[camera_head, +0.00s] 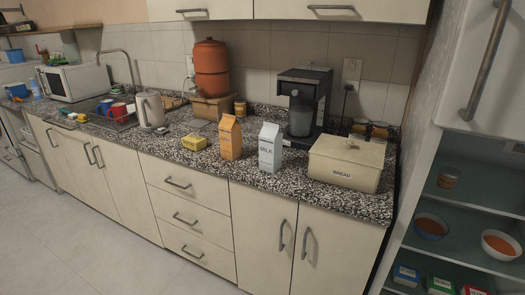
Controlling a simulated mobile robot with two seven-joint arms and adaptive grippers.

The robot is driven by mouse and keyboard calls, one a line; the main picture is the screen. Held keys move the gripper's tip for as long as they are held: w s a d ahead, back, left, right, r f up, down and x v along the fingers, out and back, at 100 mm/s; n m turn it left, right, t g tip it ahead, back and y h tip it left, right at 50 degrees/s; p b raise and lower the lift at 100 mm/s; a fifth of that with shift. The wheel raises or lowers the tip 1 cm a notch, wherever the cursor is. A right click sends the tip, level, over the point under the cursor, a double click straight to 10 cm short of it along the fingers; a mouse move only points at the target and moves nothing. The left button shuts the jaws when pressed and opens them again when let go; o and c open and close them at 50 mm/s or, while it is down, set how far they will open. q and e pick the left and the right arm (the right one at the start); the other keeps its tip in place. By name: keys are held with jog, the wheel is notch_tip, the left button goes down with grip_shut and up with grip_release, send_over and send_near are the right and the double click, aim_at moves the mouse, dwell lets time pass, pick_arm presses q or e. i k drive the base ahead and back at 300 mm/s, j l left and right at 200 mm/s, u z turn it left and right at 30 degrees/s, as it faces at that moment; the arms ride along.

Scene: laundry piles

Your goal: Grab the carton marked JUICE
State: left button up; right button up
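An orange gable-top carton (230,140) stands upright on the speckled countertop, near the middle of the view. Its lettering is too faint to read for certain. A white carton (270,150) marked MILK stands upright just to its right, with a small gap between them. Neither of my grippers is in view.
A yellow packet (194,142) lies left of the orange carton. A BREAD box (345,163) stands to the right and a black coffee machine (304,103) behind. A kettle (150,110) stands further left. Open shelves (455,215) holding bowls are at the right. The floor (80,245) is clear.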

aim_at(230, 129)
jog(key=i+j+z, duration=0.1)
jog(key=i+j, duration=0.2)
jog(key=i+j+z, duration=0.1)
jog(key=i+j, duration=0.2)
jog(key=i, duration=0.2)
